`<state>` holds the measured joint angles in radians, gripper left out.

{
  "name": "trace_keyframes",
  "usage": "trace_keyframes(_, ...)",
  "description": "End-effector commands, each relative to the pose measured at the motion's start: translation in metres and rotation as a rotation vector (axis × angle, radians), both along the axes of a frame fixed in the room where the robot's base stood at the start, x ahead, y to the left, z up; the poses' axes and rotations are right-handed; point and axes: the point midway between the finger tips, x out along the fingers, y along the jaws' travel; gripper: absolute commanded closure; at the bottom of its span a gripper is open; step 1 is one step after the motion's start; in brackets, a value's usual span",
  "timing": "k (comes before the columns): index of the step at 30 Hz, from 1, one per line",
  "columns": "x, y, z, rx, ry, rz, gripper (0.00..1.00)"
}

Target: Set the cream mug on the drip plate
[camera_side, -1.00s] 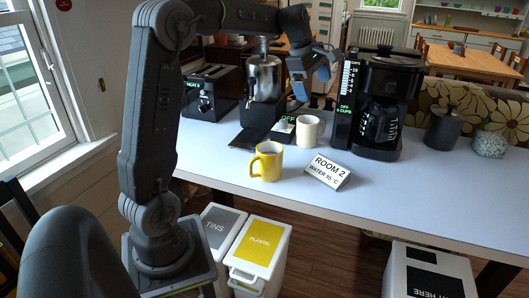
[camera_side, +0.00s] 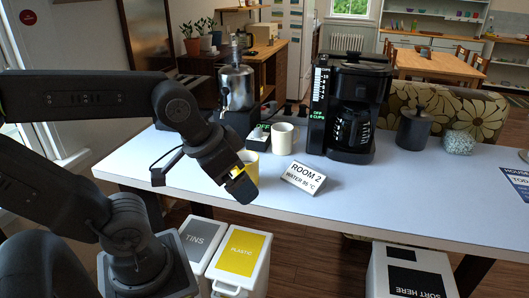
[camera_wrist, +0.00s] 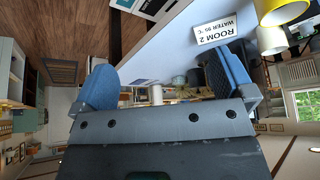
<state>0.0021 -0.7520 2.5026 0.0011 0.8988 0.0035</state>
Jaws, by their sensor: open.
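The cream mug (camera_side: 282,139) stands upright on the white table, left of the coffee maker. What seems to be the same mug shows in the wrist view (camera_wrist: 270,41), beyond the yellow mug. My gripper (camera_side: 243,180) is low by the front of the table, in front of the yellow mug (camera_side: 251,160) and partly covering it. In the wrist view my blue fingertips (camera_wrist: 165,80) are wide apart with nothing between them. The drip plate is hidden in the side view behind my arm, near the silver coffee machine (camera_side: 236,88).
A ROOM 2 sign (camera_side: 303,178) stands on the table right of my gripper. The black coffee maker (camera_side: 352,105) stands behind it. A dark canister (camera_side: 414,130) is farther right. Bins (camera_side: 240,258) stand below the table edge.

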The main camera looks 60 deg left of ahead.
Motion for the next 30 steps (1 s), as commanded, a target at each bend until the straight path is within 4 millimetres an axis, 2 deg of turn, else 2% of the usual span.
trace_keyframes(7,0.002,0.0,0.0,-0.003,-0.001,0.004,0.0)
trace_keyframes(10,0.014,-0.001,0.002,-0.024,-0.024,0.007,0.0)
trace_keyframes(14,0.06,-0.003,0.005,-0.09,-0.117,0.033,0.0)
trace_keyframes(17,0.111,0.007,0.007,-0.14,-0.228,0.097,0.0)
trace_keyframes(18,0.132,0.014,0.007,-0.152,-0.276,0.135,0.0)
trace_keyframes(20,0.16,0.03,0.004,-0.155,-0.345,0.2,0.0)
trace_keyframes(21,0.178,0.043,0.002,-0.149,-0.389,0.25,0.0)
trace_keyframes(24,0.215,0.084,-0.01,-0.101,-0.488,0.392,0.0)
trace_keyframes(27,0.239,0.132,-0.029,-0.009,-0.56,0.545,0.0)
trace_keyframes(30,0.248,0.176,-0.049,0.107,-0.603,0.683,0.0)
